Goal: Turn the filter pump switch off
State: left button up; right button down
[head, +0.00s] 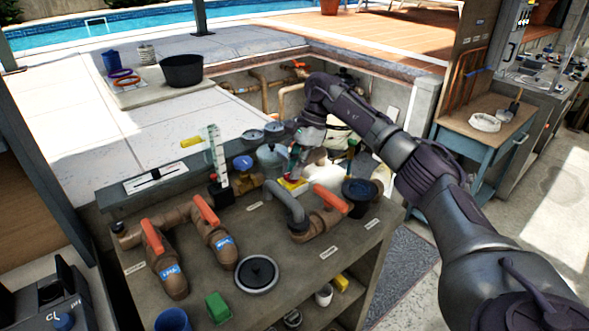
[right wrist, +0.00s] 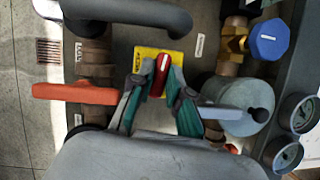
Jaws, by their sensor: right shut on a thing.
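The filter pump switch is a red lever (right wrist: 163,72) on a yellow plate (right wrist: 150,60) in the right wrist view. In the head view the yellow plate (head: 293,187) shows on the bench among the pipes, partly covered by my right gripper (head: 294,168). In the right wrist view my right gripper (right wrist: 160,86) has its two teal-and-grey fingers on both sides of the red lever and is shut on it. The lever's lower end is hidden between the fingers. My left gripper is not in view.
A grey pipe (head: 287,200) and orange-handled valves (head: 207,209) crowd the bench close to the plate. A round canister (right wrist: 236,117), a blue knob (right wrist: 268,39) and gauges (right wrist: 284,154) stand at the right in the wrist view. The bench front (head: 215,285) has some free room.

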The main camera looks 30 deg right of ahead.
jog(key=shift+f+n+g, duration=0.15)
jog(key=shift+n+g, duration=0.25)
jog(key=shift+n, duration=0.4)
jog(key=c, duration=1.1)
grip_release()
jog(key=shift+d+r, duration=0.1)
jog(key=shift+r, duration=0.2)
jog(key=v, duration=1.1)
jog(key=shift+r, duration=0.2)
